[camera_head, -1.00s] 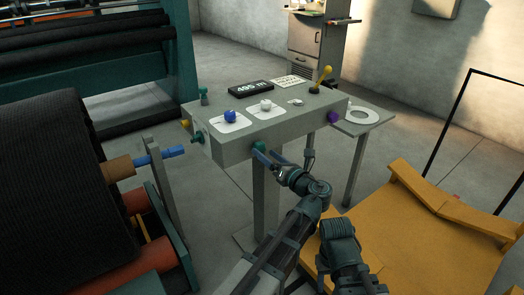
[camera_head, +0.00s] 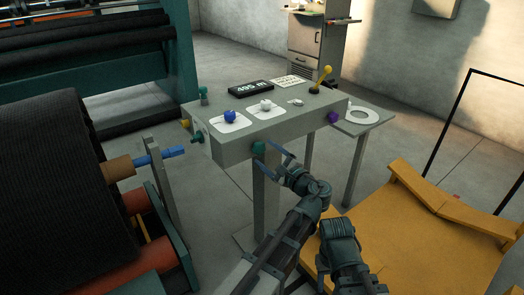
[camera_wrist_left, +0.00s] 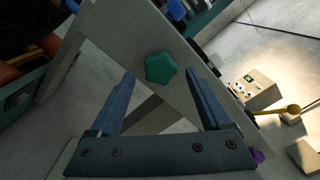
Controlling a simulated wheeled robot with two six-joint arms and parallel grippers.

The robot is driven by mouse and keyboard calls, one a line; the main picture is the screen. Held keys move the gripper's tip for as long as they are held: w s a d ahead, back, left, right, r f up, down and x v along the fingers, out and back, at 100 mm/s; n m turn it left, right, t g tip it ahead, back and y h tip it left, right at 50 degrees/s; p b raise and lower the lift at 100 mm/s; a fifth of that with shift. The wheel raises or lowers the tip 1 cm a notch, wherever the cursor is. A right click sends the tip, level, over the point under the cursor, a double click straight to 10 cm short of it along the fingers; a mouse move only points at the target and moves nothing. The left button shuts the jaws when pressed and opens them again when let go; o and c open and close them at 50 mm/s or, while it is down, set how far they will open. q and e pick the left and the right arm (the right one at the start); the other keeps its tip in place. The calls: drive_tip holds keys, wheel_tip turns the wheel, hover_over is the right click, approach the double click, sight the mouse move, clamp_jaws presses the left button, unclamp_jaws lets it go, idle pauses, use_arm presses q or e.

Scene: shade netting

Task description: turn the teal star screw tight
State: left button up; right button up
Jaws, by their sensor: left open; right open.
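The teal star screw (camera_head: 259,148) sits on the front face of the grey console (camera_head: 232,152). In the left wrist view, the screw (camera_wrist_left: 160,67) shows as a rounded five-sided knob. My left gripper (camera_head: 271,151) is open and empty in front of that face. In the wrist view, its two blue-grey fingers (camera_wrist_left: 160,78) are spread wide, with the screw between and just beyond their tips; I see no contact. The screw's shank is hidden. A right arm link shows low in the head view, but my right gripper is not visible.
A purple knob (camera_head: 333,117) is on the same face to the right. Another teal knob (camera_head: 198,137) and a yellow one (camera_head: 185,124) are at the left end. A yellow lever (camera_head: 322,78) stands on top. A black roll (camera_head: 50,190) is left; a yellow platform (camera_head: 420,225) is right.

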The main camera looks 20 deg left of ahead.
sight(261, 150)
use_arm(q)
drive_tip(key=shift+x, duration=1.55)
clamp_jaws()
drive_tip(key=m, duration=0.4)
unclamp_jaws()
drive_tip(key=shift+m, duration=0.3)
drive_tip(key=shift+d, duration=0.15)
